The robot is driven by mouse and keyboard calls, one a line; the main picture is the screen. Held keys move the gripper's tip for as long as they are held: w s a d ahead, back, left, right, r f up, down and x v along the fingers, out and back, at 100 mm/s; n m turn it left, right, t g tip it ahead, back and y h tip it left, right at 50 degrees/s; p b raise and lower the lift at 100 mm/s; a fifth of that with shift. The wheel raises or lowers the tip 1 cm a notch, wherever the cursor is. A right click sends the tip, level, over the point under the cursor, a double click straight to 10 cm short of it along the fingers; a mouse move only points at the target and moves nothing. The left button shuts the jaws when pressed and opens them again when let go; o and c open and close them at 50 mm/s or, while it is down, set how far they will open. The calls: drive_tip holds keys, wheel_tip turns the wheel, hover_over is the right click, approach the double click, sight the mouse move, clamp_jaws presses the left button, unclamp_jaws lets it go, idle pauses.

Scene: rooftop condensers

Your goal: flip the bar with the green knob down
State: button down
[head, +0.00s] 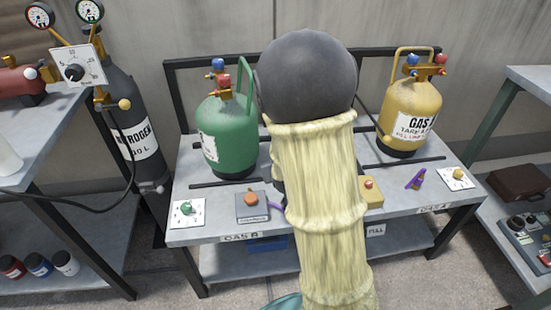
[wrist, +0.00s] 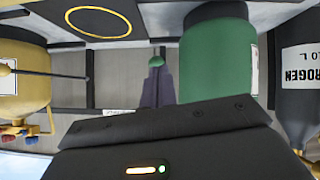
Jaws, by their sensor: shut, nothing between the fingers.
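My gripper (wrist: 160,118) is a dark shape across the bottom of the wrist view, shut and empty. I cannot tell whether it touches the bar. In the head view my arm covers the middle of the bench, and neither this bar nor my gripper can be made out there.
On the bench (head: 225,238) stand a green tank (head: 228,135) and a yellow tank (head: 410,115). Along its front are a white plate with a green dial (head: 186,209), an orange knob (head: 250,198), a yellow button box (head: 371,192) and a purple lever (head: 415,180). A nitrogen cylinder (head: 135,125) stands left.

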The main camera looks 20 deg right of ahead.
drive_tip(key=v, duration=0.3)
drive_tip(key=shift+s+a+f, duration=0.1)
drive_tip(key=shift+s+f, duration=0.1)
drive_tip(key=shift+s, duration=0.05)
drive_tip(key=shift+w, duration=0.1)
drive_tip(key=s+a+g+y, duration=0.1)
drive_tip(key=s+a+g, duration=0.25)
drive_tip(key=s, duration=0.45)
drive_tip(key=s+a+g+y, duration=0.2)
drive_tip(key=s+a+g, duration=0.15)
drive_tip(key=s, duration=0.45)
wheel_tip(320, 180, up, 35)
drive_tip(key=p, duration=3.6)
drive_tip(key=shift+w+d+r+g, duration=0.2)
drive_tip(key=shift+w+r+g, duration=0.05)
drive_tip(key=shift+w+g, duration=0.05)
